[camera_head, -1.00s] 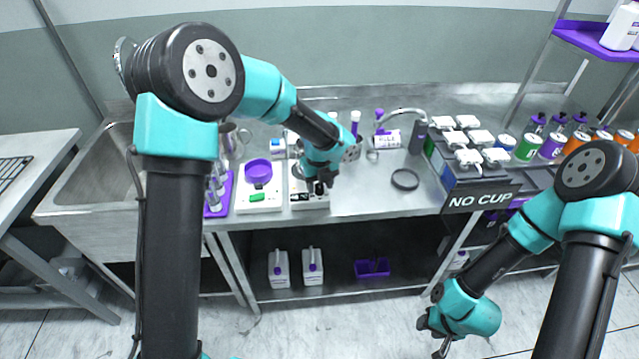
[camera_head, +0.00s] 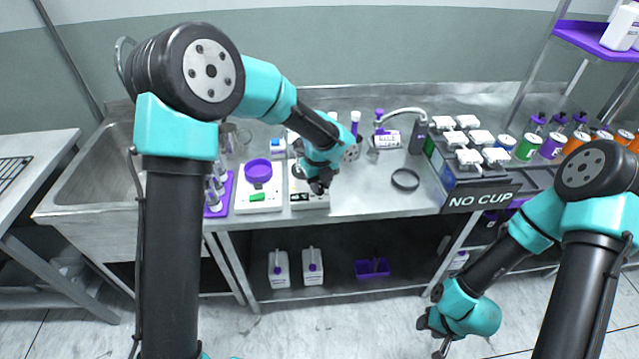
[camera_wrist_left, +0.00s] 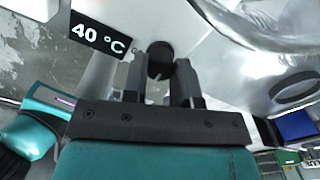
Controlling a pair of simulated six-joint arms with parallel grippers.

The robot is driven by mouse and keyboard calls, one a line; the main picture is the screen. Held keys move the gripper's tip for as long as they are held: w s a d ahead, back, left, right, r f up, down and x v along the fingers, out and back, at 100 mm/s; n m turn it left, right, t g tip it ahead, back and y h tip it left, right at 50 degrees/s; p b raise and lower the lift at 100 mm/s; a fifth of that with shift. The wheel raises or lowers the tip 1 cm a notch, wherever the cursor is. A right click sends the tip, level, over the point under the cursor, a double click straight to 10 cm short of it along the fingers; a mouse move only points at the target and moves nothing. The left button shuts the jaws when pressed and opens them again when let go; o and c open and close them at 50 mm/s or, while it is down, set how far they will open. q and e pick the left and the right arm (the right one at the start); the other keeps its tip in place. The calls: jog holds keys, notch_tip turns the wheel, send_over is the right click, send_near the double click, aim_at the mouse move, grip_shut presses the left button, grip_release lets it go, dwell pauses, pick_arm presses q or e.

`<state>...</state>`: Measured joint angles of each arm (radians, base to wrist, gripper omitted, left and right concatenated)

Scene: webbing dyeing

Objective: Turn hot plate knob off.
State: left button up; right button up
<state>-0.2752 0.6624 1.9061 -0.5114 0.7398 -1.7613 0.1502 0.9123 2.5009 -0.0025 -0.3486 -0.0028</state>
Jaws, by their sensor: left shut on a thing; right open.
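The white hot plate (camera_head: 300,201) stands on the steel counter near its front edge, mostly covered by my left arm in the head view. Its black display reading "40 °C" (camera_wrist_left: 97,36) shows in the left wrist view. The round black knob (camera_wrist_left: 160,58) sits to the right of the display. My left gripper (camera_head: 318,187) reaches down to the front of the hot plate. In the left wrist view its two fingers (camera_wrist_left: 160,78) are shut on the knob, one on each side. My right gripper (camera_head: 441,350) is open and empty, low in front of the counter, partly cut off by the frame edge.
A white device with a purple dish (camera_head: 257,171) and green switch stands left of the hot plate. A purple tray (camera_head: 226,196) with glassware is further left. A black ring (camera_head: 405,180) lies to the right on otherwise clear counter.

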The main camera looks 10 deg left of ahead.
aim_at(320, 185)
pick_arm(q)
jog(key=n, duration=0.5)
jog(key=shift+n, duration=0.4)
jog(key=n, duration=0.4)
jog(key=shift+n, duration=0.4)
jog(key=o, duration=0.9)
notch_tip(320, 185, up, 17)
jog(key=shift+r, duration=0.2)
dwell(0.3)
